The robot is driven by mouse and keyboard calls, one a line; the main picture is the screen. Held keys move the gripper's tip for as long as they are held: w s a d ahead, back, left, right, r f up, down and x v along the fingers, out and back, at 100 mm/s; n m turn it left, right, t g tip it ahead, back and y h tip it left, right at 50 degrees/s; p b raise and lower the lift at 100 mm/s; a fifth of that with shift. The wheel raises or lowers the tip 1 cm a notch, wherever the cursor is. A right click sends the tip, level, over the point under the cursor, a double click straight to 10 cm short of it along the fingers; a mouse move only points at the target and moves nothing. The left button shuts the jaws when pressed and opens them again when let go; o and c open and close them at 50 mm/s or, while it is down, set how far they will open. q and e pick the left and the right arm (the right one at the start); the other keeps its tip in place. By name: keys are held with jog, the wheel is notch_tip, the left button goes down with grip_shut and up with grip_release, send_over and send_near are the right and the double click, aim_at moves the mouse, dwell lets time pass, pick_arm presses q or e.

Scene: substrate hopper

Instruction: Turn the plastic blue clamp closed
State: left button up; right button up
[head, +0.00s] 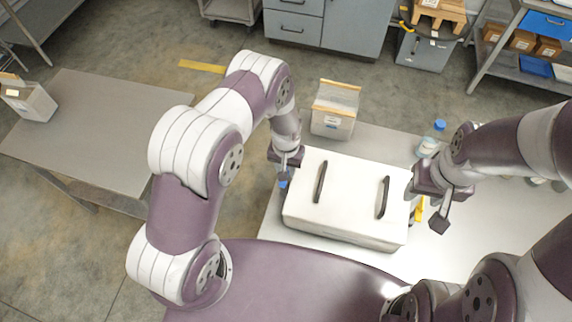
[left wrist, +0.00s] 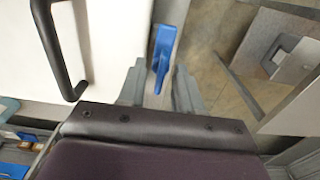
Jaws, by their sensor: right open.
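The blue clamp (head: 283,183) is on the left side of the white hopper box (head: 345,230). In the left wrist view the blue clamp (left wrist: 163,52) lies lengthwise along the white edge, its near end between the fingertips. My left gripper (head: 287,160) is at the box's left side, pointing down. In the left wrist view its two fingers (left wrist: 158,88) stand apart with gaps beside the clamp; I cannot tell if either touches it. My right gripper (head: 427,208) is open at the box's right side, near a yellow clamp (head: 418,212), which it partly hides.
The lid has two black handles (head: 320,182). A bag-like container (head: 335,108) and a blue-capped bottle (head: 431,140) stand behind the box on the light table (head: 385,142). Another grey table (head: 95,130) is at left, with open floor between.

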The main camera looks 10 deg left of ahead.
pick_arm(q)
jog(key=shift+w+a+f, duration=0.1)
jog(key=shift+w, duration=0.1)
grip_shut()
pick_arm(e)
jog(key=shift+w+a, duration=0.1)
jog(key=shift+w, duration=0.15)
pick_arm(q)
jog(key=shift+n, duration=0.3)
pick_arm(e)
jog(key=shift+f, duration=0.3)
pick_arm(q)
jog(key=shift+f+n+b, duration=0.1)
jog(key=shift+n+b, duration=0.75)
jog(key=shift+n, duration=0.05)
jog(key=n+b, duration=0.2)
jog(key=n, duration=0.1)
jog(key=shift+n, duration=0.3)
jog(key=n+b, duration=0.2)
jog(key=n, duration=0.4)
jog(key=n+b, duration=0.1)
jog(key=n, duration=0.4)
jog(key=shift+n+b, duration=0.4)
pick_arm(e)
notch_tip(320, 180, down, 7)
pick_arm(q)
jog(key=shift+r, duration=0.2)
jog(key=shift+w, duration=0.1)
